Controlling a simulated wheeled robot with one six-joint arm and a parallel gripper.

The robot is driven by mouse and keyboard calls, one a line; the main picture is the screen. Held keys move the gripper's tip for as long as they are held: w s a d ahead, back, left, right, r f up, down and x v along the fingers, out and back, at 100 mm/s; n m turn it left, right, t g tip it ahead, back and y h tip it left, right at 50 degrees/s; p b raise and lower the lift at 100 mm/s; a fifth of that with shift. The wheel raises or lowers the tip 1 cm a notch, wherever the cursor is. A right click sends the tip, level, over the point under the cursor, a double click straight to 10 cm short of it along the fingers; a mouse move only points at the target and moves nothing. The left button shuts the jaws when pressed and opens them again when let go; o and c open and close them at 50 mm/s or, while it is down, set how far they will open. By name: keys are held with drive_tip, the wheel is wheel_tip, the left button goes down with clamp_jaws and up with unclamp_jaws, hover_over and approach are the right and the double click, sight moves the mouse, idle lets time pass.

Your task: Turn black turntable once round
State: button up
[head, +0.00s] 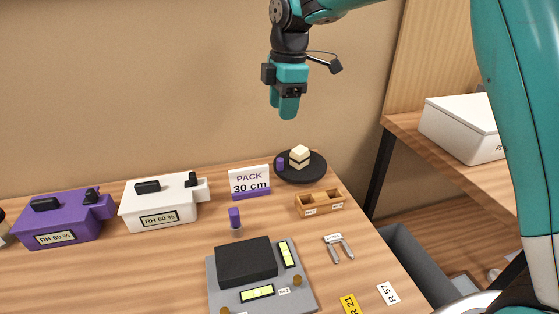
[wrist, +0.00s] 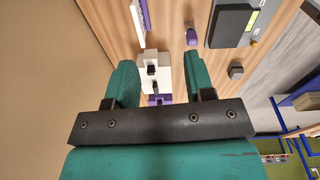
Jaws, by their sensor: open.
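The black turntable (head: 317,173) is a round dark disc near the back right corner of the wooden table in the head view. A cream and dark layered block (head: 299,157) stands on it, with a small purple piece (head: 281,164) at its left edge. My gripper (head: 283,113) hangs in the air above the table, above and slightly left of the turntable, apart from it. In the wrist view my gripper (wrist: 160,90) shows two teal fingers spread apart with nothing held between them. I cannot make out the turntable in the wrist view.
A "PACK 30 cm" sign (head: 249,182) stands left of the turntable, and a wooden tray (head: 319,204) lies in front. White (head: 160,204) and purple (head: 62,221) boxes, a purple-capped vial (head: 235,220), a grey device (head: 262,277) and a U-shaped tool (head: 338,248) occupy the table.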

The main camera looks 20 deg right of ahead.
sight(280, 159)
drive_tip(key=w+d+f+n+h, duration=0.1)
drive_tip(key=w+f+n, duration=0.2)
drive_tip(key=w, duration=0.3)
drive_tip(key=w+d+f+n, duration=0.2)
drive_tip(key=w+f+n, duration=0.1)
drive_tip(key=w+f, duration=0.15)
drive_tip(key=f, duration=0.5)
drive_tip(key=f+p, duration=0.1)
drive_tip(key=f, duration=0.4)
drive_tip(key=f+p, duration=0.1)
drive_tip(key=f, duration=0.5)
drive_tip(key=shift+w+a, duration=0.25)
drive_tip(key=shift+r, duration=0.1)
clamp_jaws()
